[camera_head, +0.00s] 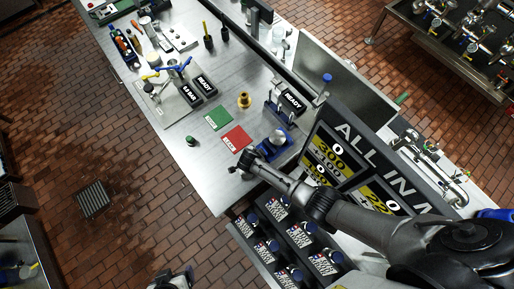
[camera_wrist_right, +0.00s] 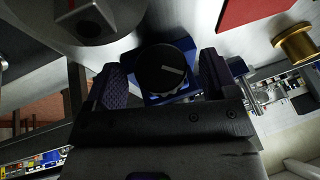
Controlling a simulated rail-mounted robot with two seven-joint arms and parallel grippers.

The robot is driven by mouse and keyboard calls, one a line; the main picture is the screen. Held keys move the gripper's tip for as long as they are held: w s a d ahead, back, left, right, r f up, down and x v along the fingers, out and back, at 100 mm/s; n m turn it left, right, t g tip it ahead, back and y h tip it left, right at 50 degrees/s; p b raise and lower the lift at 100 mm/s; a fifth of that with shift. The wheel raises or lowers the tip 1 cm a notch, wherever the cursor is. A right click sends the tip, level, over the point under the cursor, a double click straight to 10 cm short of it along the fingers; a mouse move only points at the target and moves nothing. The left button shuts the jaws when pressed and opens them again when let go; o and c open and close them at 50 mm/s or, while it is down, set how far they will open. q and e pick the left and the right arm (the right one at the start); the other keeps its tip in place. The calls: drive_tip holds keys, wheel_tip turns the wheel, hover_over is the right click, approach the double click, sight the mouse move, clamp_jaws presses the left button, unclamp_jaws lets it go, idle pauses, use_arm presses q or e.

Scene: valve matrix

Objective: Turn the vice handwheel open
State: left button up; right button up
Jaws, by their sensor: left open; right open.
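The vice (camera_head: 272,147) is a blue block near the table's lower edge in the head view. In the right wrist view its blue body (camera_wrist_right: 188,48) shows behind a round black handwheel (camera_wrist_right: 162,66) with a pale mark. My right gripper (camera_head: 246,159) reaches the vice from the lower right. In its wrist view the right gripper (camera_wrist_right: 163,82) is open, one finger on each side of the handwheel; contact cannot be told. In the head view the arm end hides the handwheel. My left gripper (camera_head: 173,280) shows partly at the bottom edge, away from the vice.
A red card (camera_head: 237,138), a green card (camera_head: 218,117) and a brass fitting (camera_head: 244,101) lie near the vice. A READY sign (camera_head: 292,103) stands behind it. A large scoreboard (camera_head: 345,150) stands to the right. A grey round part (camera_wrist_right: 85,18) fills the wrist view's upper left.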

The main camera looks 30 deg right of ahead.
drive_tip(key=shift+d+f, duration=0.1)
drive_tip(key=shift+f, duration=0.15)
drive_tip(key=shift+c, duration=0.4)
drive_tip(key=c, duration=0.9)
drive_tip(key=shift+o, duration=0.2)
drive_tip(key=shift+w, duration=0.1)
